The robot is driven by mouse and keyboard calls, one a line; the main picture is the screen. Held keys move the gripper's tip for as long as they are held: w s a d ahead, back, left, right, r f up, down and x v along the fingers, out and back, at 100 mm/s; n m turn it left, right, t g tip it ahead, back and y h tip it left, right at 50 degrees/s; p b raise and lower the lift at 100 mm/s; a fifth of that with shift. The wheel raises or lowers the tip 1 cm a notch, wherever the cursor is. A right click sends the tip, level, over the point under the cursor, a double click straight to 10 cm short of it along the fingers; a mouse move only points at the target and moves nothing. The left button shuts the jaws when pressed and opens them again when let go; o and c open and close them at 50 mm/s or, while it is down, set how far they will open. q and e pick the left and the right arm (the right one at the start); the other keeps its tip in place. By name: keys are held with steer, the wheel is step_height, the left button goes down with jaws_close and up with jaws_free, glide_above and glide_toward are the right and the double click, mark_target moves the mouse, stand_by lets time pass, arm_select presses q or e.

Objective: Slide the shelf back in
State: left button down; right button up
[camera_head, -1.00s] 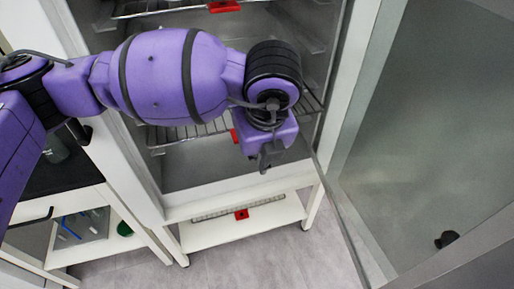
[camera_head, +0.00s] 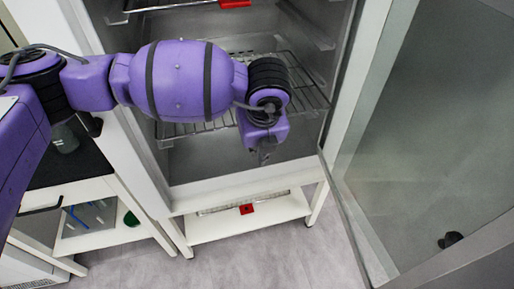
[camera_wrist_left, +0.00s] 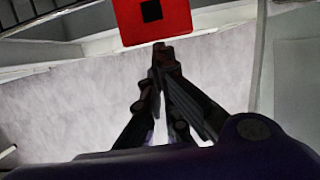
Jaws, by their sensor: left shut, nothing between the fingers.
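The wire shelf (camera_head: 308,92) sits at mid height in the open freeze dryer, partly hidden behind my purple left arm in the head view. My left gripper (camera_head: 263,156) points downward in front of the cabinet opening, near the shelf's front. In the wrist view my left gripper (camera_wrist_left: 162,50) is shut and empty. A red tag with a black square (camera_wrist_left: 155,22) is just beyond its fingertips there; I cannot tell whether they touch. The shelf's own red tag is hidden in the head view. My right gripper is not in view.
The glass door (camera_head: 420,150) stands open at the right. Another rack with a red tag (camera_head: 234,3) is above. A white stand (camera_head: 225,228) with a red-tagged strip (camera_head: 246,209) is below. A black-topped bench (camera_head: 75,165) is at the left. The floor in front is clear.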

arm_select(q)
steer(key=w+a+b, duration=0.1)
steer(key=w, duration=0.3)
steer(key=w+a+b, duration=0.1)
steer(key=w+a, duration=0.1)
steer(key=w, duration=0.3)
steer(key=w+a+b, duration=0.1)
steer(key=w, duration=0.4)
steer(key=shift+w+a+f, duration=0.1)
steer(key=shift+w+a, duration=0.1)
steer(key=shift+a, duration=0.1)
steer(key=shift+w+a, duration=0.15)
steer(key=shift+w, duration=0.2)
